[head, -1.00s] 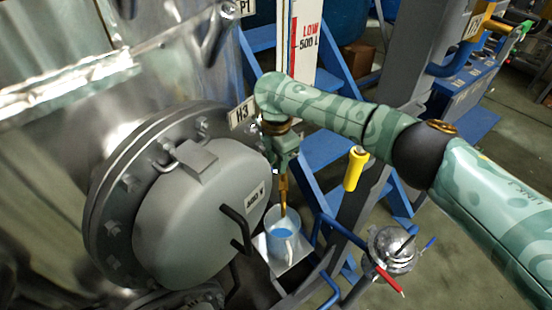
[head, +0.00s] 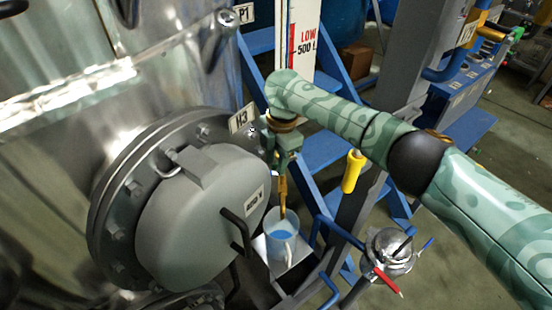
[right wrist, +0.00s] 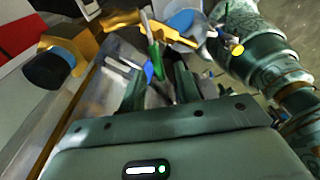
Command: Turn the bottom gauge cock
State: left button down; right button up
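The gauge's white level board (head: 304,40), marked LOW 500 L, stands behind my right arm in the head view. My right gripper (head: 278,152) hangs at the foot of this board, and the arm hides most of the gauge there. A brass drain spout (head: 283,190) points down below the gripper. In the right wrist view the fingers of my right gripper (right wrist: 160,82) stand apart. A green lever (right wrist: 153,50) shows beyond and between them, with brass fittings (right wrist: 108,42) around it. I cannot tell whether the fingers touch the lever. My left gripper is not visible.
A clear cup (head: 282,240) with blue liquid stands on a small plate under the spout. The vessel's round grey hatch (head: 190,225) with black handles is close on the left. A yellow handle (head: 353,171) and blue steps (head: 325,150) are to the right.

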jog(key=shift+r, duration=0.1)
jog(key=r+p, duration=0.1)
jog(key=r, duration=0.4)
jog(key=r+p, duration=0.1)
jog(key=r, duration=0.1)
jog(key=shift+w+d+r+p, duration=0.15)
jog(key=shift+w+d+p, duration=0.15)
jog(key=shift+d, duration=0.1)
